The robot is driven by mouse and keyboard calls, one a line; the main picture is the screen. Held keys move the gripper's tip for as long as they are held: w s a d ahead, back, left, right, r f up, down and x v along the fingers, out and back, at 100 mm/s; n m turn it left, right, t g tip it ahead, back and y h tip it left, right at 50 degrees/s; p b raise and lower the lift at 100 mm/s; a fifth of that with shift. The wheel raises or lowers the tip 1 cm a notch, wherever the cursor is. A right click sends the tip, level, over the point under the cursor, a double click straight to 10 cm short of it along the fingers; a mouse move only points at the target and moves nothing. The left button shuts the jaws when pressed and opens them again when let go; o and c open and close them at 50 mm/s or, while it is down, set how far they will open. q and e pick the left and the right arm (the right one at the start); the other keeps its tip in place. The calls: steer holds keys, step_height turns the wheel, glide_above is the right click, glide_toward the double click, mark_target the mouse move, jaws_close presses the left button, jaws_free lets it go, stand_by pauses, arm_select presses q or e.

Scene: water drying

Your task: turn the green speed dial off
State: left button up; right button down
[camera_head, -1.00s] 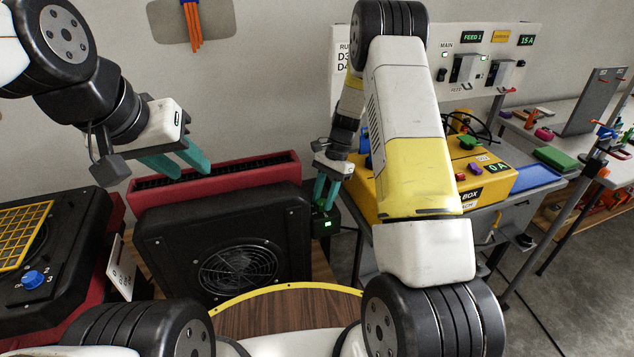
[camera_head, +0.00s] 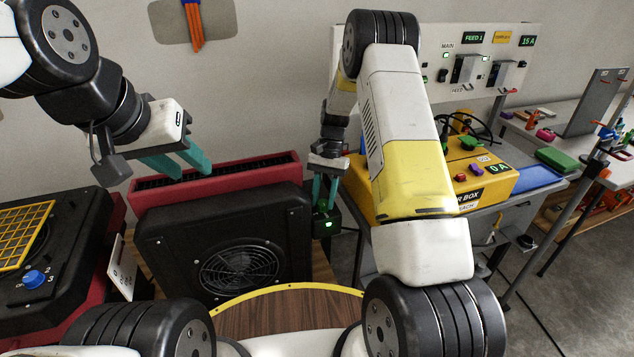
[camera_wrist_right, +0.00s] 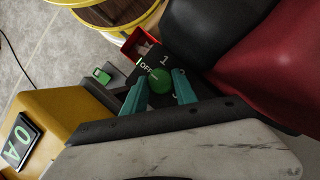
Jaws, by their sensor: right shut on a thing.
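The green speed dial (camera_wrist_right: 160,81) shows in the right wrist view on a dark panel marked OFF and 1. My right gripper (camera_wrist_right: 157,90) has its teal fingers on either side of the dial and is shut on it. In the head view my right gripper (camera_head: 325,192) points down beside the black fan unit (camera_head: 235,250), just above a small box with a lit green display (camera_head: 327,224). The dial itself is hidden in the head view.
A yellow power box (camera_head: 485,183) with a display reading 0 A stands on the table to the right. Another fan unit with a blue dial (camera_head: 35,279) and yellow grille is at the left. A round wooden top (camera_head: 285,312) is in front.

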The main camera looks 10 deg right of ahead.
steer(key=c, duration=1)
jaws_free()
steer(key=v, duration=0.7)
steer(key=shift+r, duration=0.35)
steer(key=shift+w+d, duration=0.1)
